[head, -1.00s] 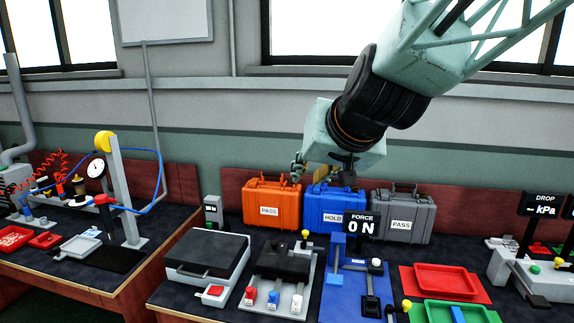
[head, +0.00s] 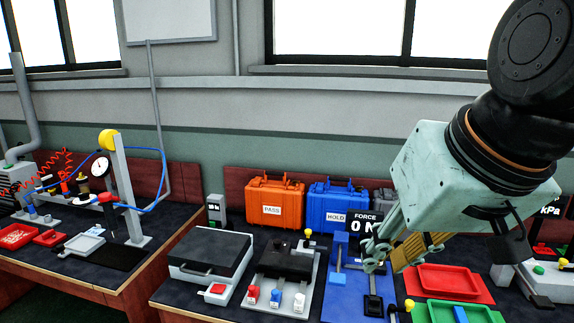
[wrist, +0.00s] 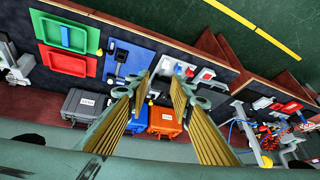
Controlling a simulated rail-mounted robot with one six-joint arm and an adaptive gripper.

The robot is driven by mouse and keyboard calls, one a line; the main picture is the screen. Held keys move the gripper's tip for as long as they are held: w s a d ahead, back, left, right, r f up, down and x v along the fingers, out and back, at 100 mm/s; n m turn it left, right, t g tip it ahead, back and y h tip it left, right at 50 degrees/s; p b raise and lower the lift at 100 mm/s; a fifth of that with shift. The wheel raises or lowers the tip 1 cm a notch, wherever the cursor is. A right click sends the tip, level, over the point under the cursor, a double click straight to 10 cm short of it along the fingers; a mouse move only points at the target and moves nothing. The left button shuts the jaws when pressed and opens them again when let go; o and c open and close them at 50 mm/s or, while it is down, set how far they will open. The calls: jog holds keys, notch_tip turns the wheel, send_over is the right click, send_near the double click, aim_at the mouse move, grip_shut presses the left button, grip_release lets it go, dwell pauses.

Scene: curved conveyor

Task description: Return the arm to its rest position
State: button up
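My gripper (head: 388,262) hangs in front of the right half of the workbench in the head view, at the end of my pale green arm. It covers much of the grey case and part of the force display (head: 362,226). In the wrist view my gripper (wrist: 163,88) shows two ribbed fingers spread apart with nothing between them. The fingertips appear above the bench, near the blue force station (wrist: 133,62); I cannot tell the exact height.
An orange case (head: 273,198) and a blue case (head: 335,205) stand at the bench's back. Red (head: 455,280) and green (head: 455,312) trays lie at right, below my arm. A grey-lidded box (head: 210,252) and a black fixture (head: 288,262) stand left. A gap separates the left bench (head: 60,275).

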jog(key=s+d+f+g, duration=0.1)
jog(key=s+d, duration=0.1)
jog(key=s, duration=0.4)
jog(key=s+d+f+h, duration=0.1)
jog(key=s+d+f, duration=0.1)
jog(key=s, duration=0.5)
jog(key=shift+d+g, duration=0.4)
jog(key=shift+d, duration=0.35)
